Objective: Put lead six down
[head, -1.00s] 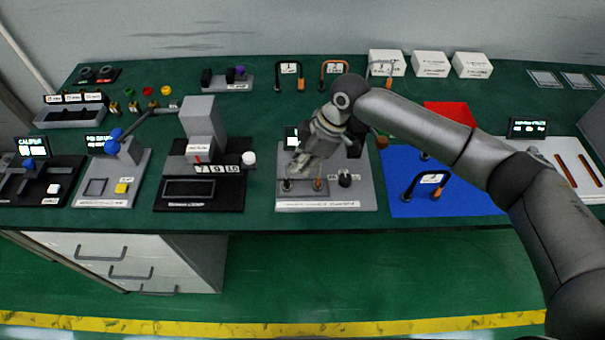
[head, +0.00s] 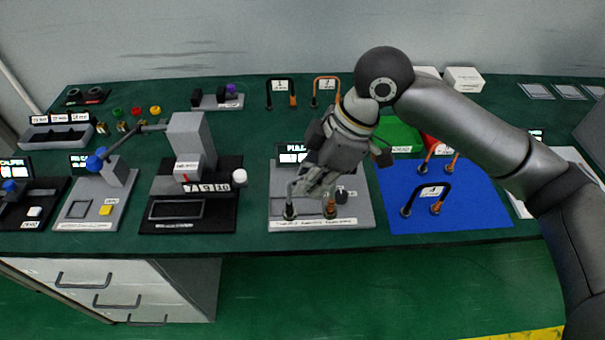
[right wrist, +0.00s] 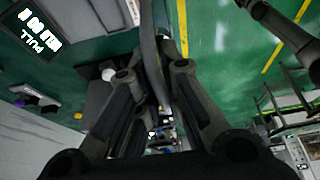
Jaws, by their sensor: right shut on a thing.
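My right gripper (head: 312,190) is shut on a lead above the grey tester (head: 350,218), near its front edge. The lead's two ends, a dark one (head: 289,211) and an orange one (head: 330,209), show just below the fingers at the tester. I cannot tell whether they touch it. Its label is hidden, so I cannot read its number. In the right wrist view, a dark strip (right wrist: 155,55) lies between my fingers. The tester's screen (head: 291,148) is partly covered by my gripper. My left gripper is not in view.
Leads one (head: 281,82) and two (head: 327,80) stand at the back. A press (head: 188,140) stands left.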

